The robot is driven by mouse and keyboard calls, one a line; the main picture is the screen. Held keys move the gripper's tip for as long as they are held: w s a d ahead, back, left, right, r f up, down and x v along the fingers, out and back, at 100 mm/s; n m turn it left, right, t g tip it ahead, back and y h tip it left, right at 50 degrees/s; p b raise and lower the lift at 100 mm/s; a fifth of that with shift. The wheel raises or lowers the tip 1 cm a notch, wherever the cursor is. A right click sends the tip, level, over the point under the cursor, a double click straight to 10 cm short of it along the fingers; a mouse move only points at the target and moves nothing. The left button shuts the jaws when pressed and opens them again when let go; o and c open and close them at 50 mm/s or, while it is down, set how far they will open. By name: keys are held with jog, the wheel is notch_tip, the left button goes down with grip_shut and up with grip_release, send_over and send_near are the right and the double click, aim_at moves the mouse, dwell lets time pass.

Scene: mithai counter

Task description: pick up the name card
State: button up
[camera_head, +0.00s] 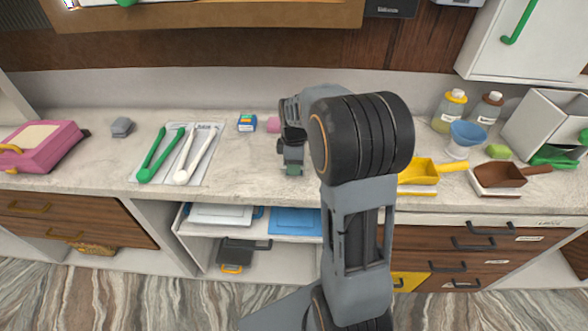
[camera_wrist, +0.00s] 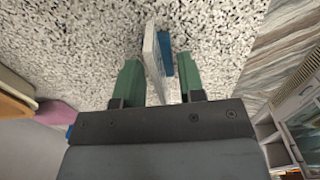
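My gripper (camera_head: 292,168) is low over the front part of the counter in the head view, with its green fingertips pointing down. In the wrist view my gripper (camera_wrist: 160,82) has its two green fingers apart. A thin white upright piece (camera_wrist: 152,48), which looks like the name card, stands between the fingers, with a blue part (camera_wrist: 167,55) right beside it. The left finger is close to the white piece; I cannot tell whether it touches. A gap shows on the right finger's side. In the head view I cannot make out the card; my arm and gripper cover that spot.
On the counter (camera_head: 235,165) are a pink box (camera_head: 45,146), tongs on a white sheet (camera_head: 203,170), a small blue-green box (camera_head: 247,123) and a pink block (camera_head: 273,125). Yellow (camera_head: 421,171) and brown (camera_head: 500,175) scoops lie to the right. The counter's front edge is close to my gripper.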

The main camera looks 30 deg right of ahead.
jog(key=shift+f, duration=0.25)
dwell(0.4)
jog(key=c, duration=0.5)
